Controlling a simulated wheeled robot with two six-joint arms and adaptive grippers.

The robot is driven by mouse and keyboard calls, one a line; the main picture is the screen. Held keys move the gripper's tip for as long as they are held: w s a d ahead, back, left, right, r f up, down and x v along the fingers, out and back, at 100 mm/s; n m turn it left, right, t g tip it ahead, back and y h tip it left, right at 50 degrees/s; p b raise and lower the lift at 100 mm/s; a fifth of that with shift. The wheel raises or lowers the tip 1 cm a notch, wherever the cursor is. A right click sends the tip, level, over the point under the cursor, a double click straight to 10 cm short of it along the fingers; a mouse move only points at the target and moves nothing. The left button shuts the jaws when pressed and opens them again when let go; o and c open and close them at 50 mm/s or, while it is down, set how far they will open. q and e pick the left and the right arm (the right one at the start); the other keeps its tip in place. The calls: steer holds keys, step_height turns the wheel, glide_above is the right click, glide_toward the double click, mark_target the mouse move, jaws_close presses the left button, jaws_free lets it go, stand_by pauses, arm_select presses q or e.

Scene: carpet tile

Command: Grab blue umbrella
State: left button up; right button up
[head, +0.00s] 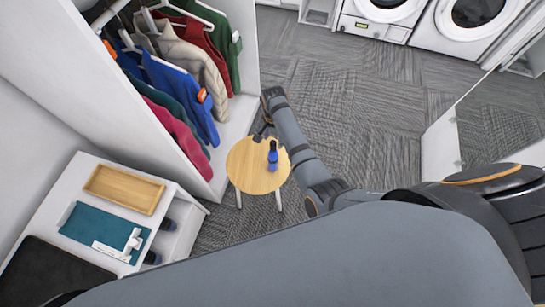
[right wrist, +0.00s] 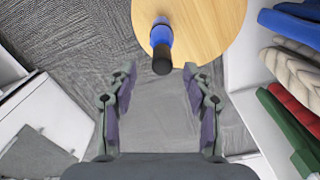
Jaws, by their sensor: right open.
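A small blue umbrella (head: 273,158) with a dark handle is on a round wooden table (head: 246,176). It also shows in the right wrist view (right wrist: 161,37), its black end pointing toward my gripper. My right gripper (head: 260,134) is at the table's far edge in the head view, partly hidden by my arm. In the right wrist view my right gripper (right wrist: 159,72) is open and empty. Its fingertips are on either side of the line to the umbrella's black end, apparently not touching it. My left gripper is not in view.
A wardrobe with hanging clothes (head: 188,58) stands left of the table. A white shelf unit with a wooden tray (head: 124,189) and a teal mat (head: 88,226) is at the lower left. Washing machines (head: 462,30) stand at the back. Grey carpet (head: 390,120) to the right is clear.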

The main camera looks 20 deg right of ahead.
mark_target(273, 142)
step_height(273, 142, down, 5)
steer(key=shift+w+a+f, duration=0.1)
steer(key=shift+w, duration=0.05)
jaws_close()
stand_by(0.4)
